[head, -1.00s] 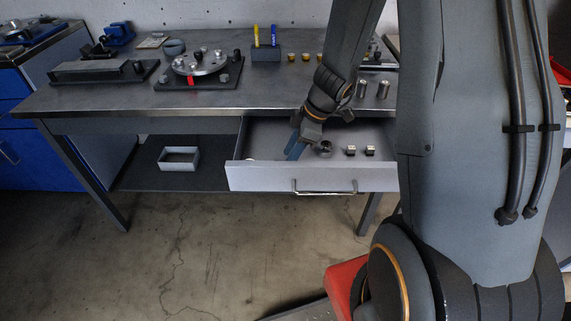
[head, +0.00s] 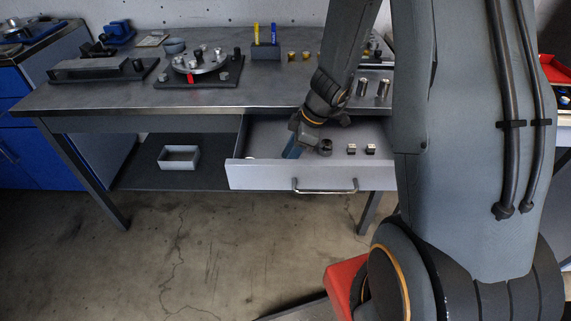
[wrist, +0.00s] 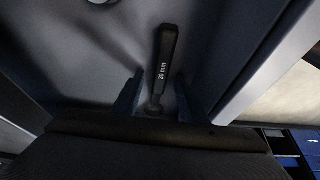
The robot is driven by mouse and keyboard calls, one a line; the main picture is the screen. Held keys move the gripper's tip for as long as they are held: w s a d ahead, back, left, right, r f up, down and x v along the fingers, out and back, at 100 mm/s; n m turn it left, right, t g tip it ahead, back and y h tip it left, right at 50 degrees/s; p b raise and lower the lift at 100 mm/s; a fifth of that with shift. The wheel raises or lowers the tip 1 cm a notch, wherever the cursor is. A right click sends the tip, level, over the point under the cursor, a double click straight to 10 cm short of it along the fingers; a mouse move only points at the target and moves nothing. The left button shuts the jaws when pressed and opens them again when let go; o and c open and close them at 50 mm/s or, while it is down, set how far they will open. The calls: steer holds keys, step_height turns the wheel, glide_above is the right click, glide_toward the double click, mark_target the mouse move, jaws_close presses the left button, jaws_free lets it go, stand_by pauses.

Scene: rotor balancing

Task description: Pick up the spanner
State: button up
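The spanner (wrist: 164,55) lies in the open drawer (head: 290,177). In the wrist view it is a dark bar with a pale size label, running up from between my fingers. My gripper (wrist: 158,86) is open, with one blue finger on each side of the spanner's lower end and gaps visible beside it. In the head view my gripper (head: 292,150) points down into the drawer, its fingertips partly hidden by the drawer front. The spanner cannot be made out there.
A dark ring-shaped part (head: 325,147) and small metal blocks (head: 351,149) lie in the drawer right of my gripper. The drawer front and bench edge (head: 180,111) border the space. A rotor fixture (head: 200,65) stands on the bench.

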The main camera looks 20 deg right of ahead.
stand_by(0.3)
jaws_close()
steer(key=shift+r, duration=0.1)
stand_by(0.4)
